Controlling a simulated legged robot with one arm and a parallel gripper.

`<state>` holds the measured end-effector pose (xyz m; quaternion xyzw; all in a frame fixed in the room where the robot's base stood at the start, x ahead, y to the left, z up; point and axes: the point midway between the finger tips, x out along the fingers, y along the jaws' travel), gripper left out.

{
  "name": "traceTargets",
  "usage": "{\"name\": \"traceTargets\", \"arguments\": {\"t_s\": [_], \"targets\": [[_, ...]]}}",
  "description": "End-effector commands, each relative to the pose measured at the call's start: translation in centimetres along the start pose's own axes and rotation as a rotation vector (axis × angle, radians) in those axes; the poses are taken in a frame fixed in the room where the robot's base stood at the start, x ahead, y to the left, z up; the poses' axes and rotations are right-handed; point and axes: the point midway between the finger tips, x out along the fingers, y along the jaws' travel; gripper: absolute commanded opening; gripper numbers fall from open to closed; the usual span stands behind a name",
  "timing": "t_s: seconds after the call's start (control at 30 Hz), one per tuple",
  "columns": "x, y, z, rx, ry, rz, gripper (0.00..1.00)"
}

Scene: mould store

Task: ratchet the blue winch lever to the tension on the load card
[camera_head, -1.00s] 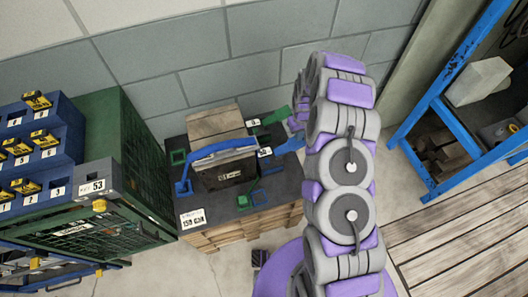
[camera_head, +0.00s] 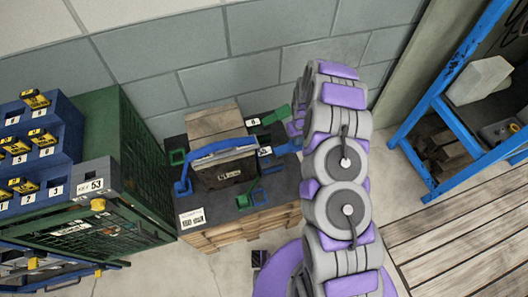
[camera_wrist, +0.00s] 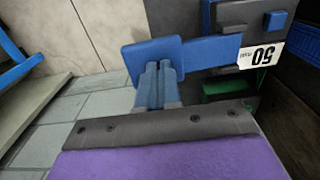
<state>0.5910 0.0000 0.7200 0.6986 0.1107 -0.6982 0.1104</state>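The blue winch lever (camera_wrist: 205,52) shows in the wrist view, with a wide flat end (camera_wrist: 135,52). My gripper (camera_wrist: 159,66) has its two fingers close together, overlapping the lower part of that flat end; nothing shows between them, and contact is unclear. A white label (camera_wrist: 262,54) reading 50, upside down, sits by the lever's other end. In the head view the lever (camera_head: 288,146) is at the load's right, and my arm hides my gripper. A blue strap (camera_head: 222,148) crosses the load. The load card (camera_head: 192,217) at the front left is too small to read.
The load stands on a wooden pallet (camera_head: 242,234) against the block wall. A green mesh cage (camera_head: 130,185) and blue bins (camera_head: 38,140) stand left. A blue rack (camera_head: 445,110) is at right. The floor in front is partly clear.

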Motion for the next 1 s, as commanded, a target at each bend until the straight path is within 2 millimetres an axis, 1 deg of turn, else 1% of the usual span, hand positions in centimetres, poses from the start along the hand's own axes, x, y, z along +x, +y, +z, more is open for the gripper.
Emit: {"name": "traceTargets", "arguments": {"t_s": [0.03, 0.23, 0.47, 0.57, 1.0], "targets": [[0.6, -0.1, 0.1, 0.0, -0.004, -0.001, 0.0], [1.9, -0.1, 0.2, -0.001, -0.005, -0.001, 0.0], [1.6, -0.1, 0.1, 0.0, -0.005, -0.001, 0.0], [1.1, -0.1, 0.1, 0.0, -0.004, -0.001, 0.0], [-3.0, 0.0, 0.0, -0.001, -0.001, 0.0, 0.0]]}}
